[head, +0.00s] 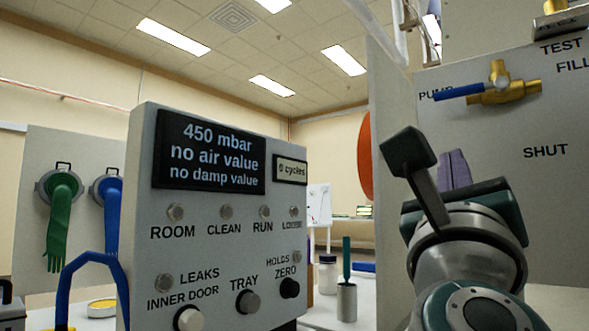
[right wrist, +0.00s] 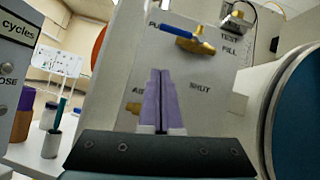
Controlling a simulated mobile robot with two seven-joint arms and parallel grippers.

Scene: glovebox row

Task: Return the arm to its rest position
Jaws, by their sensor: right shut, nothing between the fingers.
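My right arm (head: 470,250) rises at the lower right of the head view. Its gripper (head: 455,165) points away toward the grey valve panel, partly hidden behind the wrist. In the right wrist view the two purple fingers (right wrist: 160,100) lie side by side, shut, with nothing between them. The panel's brass valve with a blue lever (right wrist: 187,38) is beyond and above the fingertips, apart from them. My left gripper is in neither view.
The grey control box (head: 215,220) with knobs and a lit display stands left of my right arm. The valve panel (head: 560,210) fills the right side. A grey cup with a green-handled tool (head: 346,300) stands on the white bench between them. Green and blue gloves (head: 62,225) hang at left.

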